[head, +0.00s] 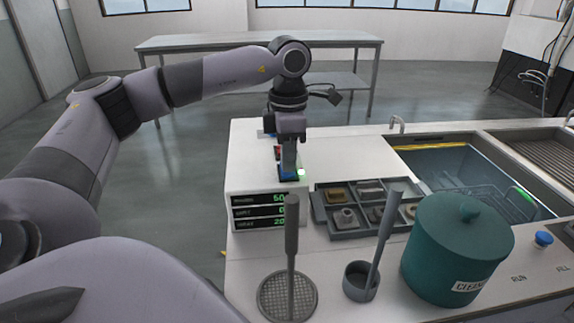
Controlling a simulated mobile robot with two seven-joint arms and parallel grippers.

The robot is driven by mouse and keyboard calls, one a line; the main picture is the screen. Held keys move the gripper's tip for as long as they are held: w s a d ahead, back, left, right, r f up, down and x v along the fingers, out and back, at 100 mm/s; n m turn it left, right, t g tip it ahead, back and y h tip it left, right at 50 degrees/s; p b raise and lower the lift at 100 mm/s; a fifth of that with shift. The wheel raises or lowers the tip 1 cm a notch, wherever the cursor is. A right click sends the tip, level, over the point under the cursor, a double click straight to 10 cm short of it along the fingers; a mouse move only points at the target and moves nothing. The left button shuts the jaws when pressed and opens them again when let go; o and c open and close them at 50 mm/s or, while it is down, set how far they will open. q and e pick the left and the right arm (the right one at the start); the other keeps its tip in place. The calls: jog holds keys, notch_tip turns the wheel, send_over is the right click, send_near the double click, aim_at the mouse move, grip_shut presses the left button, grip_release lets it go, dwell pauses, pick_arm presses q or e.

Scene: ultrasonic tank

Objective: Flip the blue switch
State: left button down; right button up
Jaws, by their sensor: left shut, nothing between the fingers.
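The blue switch (286,179) sits on top of the white control box, just behind its front edge. It is small and partly hidden by my left gripper (288,170). My left arm reaches over from the left, and the gripper points straight down with its fingers shut and empty. The fingertips are at or just above the switch; I cannot tell whether they touch it. The switch's position is too hidden to read. A green light (301,172) glows right beside it. My right gripper is not in view.
The control box has a black display (258,211) with green digits. A parts tray (345,233), a teal canister (457,250), a cup with a rod (361,283) and a round mesh strainer (287,296) stand nearby. A water tank (460,165) and a blue knob (543,238) are at right.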

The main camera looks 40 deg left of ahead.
pick_arm(q)
notch_tip(320, 180, up, 6)
jog(key=p, duration=0.4)
jog(key=shift+r+p, duration=0.2)
jog(key=shift+p, duration=0.2)
dwell(0.3)
